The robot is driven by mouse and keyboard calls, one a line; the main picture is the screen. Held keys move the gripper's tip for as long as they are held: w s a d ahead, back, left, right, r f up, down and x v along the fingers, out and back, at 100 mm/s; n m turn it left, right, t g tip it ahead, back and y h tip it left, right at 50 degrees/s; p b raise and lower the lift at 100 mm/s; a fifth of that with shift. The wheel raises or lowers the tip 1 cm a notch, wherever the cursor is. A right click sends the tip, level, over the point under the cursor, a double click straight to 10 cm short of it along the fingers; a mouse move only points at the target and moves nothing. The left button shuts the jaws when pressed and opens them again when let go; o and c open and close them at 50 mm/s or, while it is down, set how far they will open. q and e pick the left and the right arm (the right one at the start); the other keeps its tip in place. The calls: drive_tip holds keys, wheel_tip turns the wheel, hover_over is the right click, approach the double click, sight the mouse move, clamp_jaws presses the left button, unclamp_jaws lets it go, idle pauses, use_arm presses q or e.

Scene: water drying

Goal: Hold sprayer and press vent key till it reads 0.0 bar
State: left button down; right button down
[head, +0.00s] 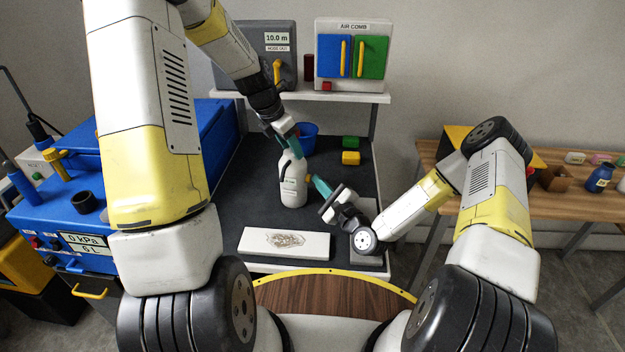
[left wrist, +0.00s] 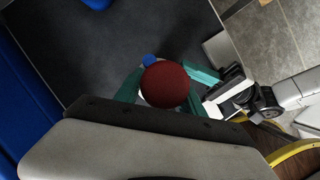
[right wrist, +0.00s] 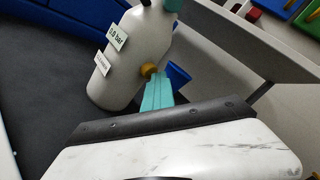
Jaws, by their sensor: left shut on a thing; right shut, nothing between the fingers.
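The sprayer (head: 293,190) is a white bottle standing upright on the dark mat. My left gripper (head: 290,138) is shut on its top from above. In the left wrist view the teal fingers (left wrist: 165,90) flank a dark red round knob (left wrist: 166,84), with a small blue part beside it. My right gripper (head: 316,182) is shut and empty beside the bottle's right side. In the right wrist view its teal fingertips (right wrist: 152,80) are at a yellow-orange key (right wrist: 149,70) on the sprayer (right wrist: 125,55); contact looks likely. A label (right wrist: 118,38) ends in "0 bar"; its first digits are unclear.
A white board with a brown stain (head: 258,243) lies at the mat's front. A blue bucket (head: 308,136) and green (head: 350,142) and yellow (head: 351,158) blocks are behind. A shelf (head: 330,97) holds boxes. A blue machine stands left, a wooden table right.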

use_arm(q)
drive_tip(key=shift+d, duration=0.1)
idle(0.4)
use_arm(e)
drive_tip(key=shift+s+d, duration=0.2)
drive_tip(key=shift+d, duration=0.8)
drive_tip(key=shift+d, duration=0.1)
drive_tip(key=shift+s+d, duration=0.2)
drive_tip(key=shift+d, duration=1)
drive_tip(key=shift+s+d, duration=0.15)
drive_tip(key=shift+d, duration=1.05)
use_arm(q)
drive_tip(key=c, duration=0.6)
unclamp_jaws()
